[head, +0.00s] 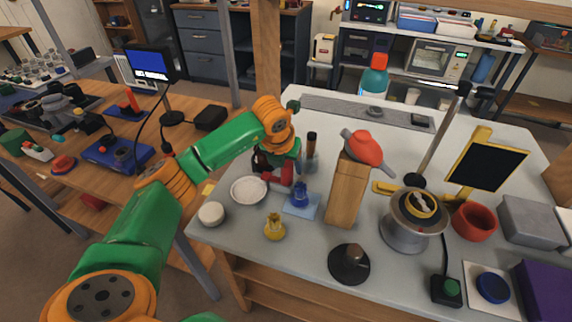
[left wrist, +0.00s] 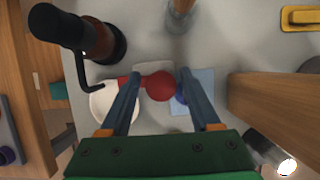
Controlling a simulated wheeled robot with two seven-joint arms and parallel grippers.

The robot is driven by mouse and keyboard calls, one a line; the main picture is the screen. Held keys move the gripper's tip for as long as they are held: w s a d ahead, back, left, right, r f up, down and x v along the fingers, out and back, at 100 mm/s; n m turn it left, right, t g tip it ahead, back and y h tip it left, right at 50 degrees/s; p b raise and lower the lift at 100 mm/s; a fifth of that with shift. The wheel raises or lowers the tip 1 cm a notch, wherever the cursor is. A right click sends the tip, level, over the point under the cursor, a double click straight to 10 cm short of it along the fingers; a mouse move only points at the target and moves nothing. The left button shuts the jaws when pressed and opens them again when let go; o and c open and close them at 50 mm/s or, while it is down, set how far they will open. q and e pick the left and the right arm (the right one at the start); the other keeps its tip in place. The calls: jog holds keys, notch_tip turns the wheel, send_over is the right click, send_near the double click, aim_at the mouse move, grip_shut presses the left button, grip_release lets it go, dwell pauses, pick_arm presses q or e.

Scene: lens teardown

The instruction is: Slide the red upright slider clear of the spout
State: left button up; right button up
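The red slider (left wrist: 160,87) shows in the left wrist view as a round red top with a red bar reaching left. It also shows in the head view as an upright red piece (head: 287,174), below my left gripper (head: 283,152). In the left wrist view my left gripper (left wrist: 160,76) is open, its two fingers apart on either side of the red top, with a gap at the right. I cannot tell whether the left finger touches the bar. A dark pump bottle (left wrist: 103,40) has a bent black spout (left wrist: 82,70) left of the red bar. My right gripper is not in view.
A white dish (head: 249,190) and a blue piece (head: 299,196) on a light-blue pad stand close to the slider. A tall wooden block (head: 346,192) stands to the right. A yellow vase-like piece (head: 274,228) is nearer the front edge.

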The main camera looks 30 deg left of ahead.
pick_arm(q)
jog(key=shift+d, duration=0.15)
jog(key=v, duration=0.7)
jog(key=shift+b, duration=0.4)
jog(key=shift+f, duration=0.1)
